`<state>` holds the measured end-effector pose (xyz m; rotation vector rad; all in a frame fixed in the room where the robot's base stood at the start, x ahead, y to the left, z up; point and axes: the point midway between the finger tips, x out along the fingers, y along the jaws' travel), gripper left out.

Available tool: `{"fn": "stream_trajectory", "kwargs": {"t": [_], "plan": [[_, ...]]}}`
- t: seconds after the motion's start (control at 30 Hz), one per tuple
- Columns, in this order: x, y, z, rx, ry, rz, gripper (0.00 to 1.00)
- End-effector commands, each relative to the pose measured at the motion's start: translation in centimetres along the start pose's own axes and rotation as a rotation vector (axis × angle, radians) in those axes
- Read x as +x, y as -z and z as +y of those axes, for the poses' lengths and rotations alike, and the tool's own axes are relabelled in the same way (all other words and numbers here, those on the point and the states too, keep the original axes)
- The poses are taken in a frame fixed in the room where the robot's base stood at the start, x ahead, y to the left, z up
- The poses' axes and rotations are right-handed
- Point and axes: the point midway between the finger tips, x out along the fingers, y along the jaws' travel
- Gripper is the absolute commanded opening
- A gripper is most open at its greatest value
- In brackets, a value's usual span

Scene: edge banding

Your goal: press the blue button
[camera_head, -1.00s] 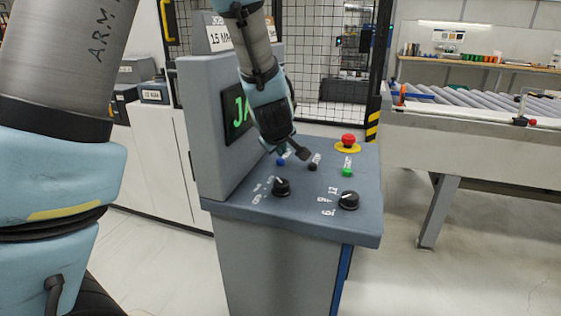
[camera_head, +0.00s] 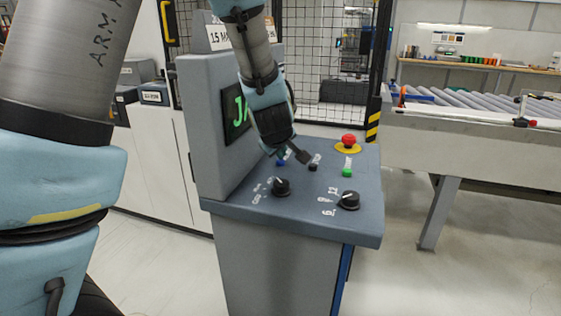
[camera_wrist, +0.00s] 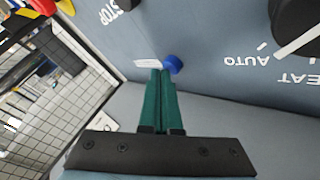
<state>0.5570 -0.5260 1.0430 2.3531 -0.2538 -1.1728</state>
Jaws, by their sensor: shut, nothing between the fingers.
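The blue button (camera_head: 281,162) is on the sloped top of the grey control console (camera_head: 240,212), at the left of a row of small buttons. In the wrist view the blue button (camera_wrist: 173,64) shows just beyond the tips of my gripper (camera_wrist: 163,72), slightly to their right. The green fingers are shut together and empty. They are very close to the button; I cannot tell whether they touch it. In the head view my gripper (camera_head: 285,155) reaches down over the console beside the screen, and its fingers are mostly hidden.
A black button (camera_head: 313,167), a green button (camera_head: 347,172) and a red emergency stop (camera_head: 348,140) are to the right. Two black knobs (camera_head: 281,186) (camera_head: 348,200) sit nearer the front. The console's screen panel (camera_head: 238,112) stands close left of my arm.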

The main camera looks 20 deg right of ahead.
Motion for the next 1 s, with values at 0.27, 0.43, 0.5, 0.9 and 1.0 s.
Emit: {"fn": "stream_trajectory", "kwargs": {"t": [0.27,0.43,0.5,0.9,1.0], "plan": [[0.3,-0.2,-0.2,0.000,0.001,-0.001,0.00],[0.3,-0.2,-0.2,0.000,0.001,-0.001,0.00],[0.3,-0.2,-0.2,0.000,0.001,-0.001,0.00],[-0.9,0.6,0.6,0.000,0.001,-0.001,0.00],[-1.1,0.7,0.7,0.000,0.001,-0.001,0.00]]}}
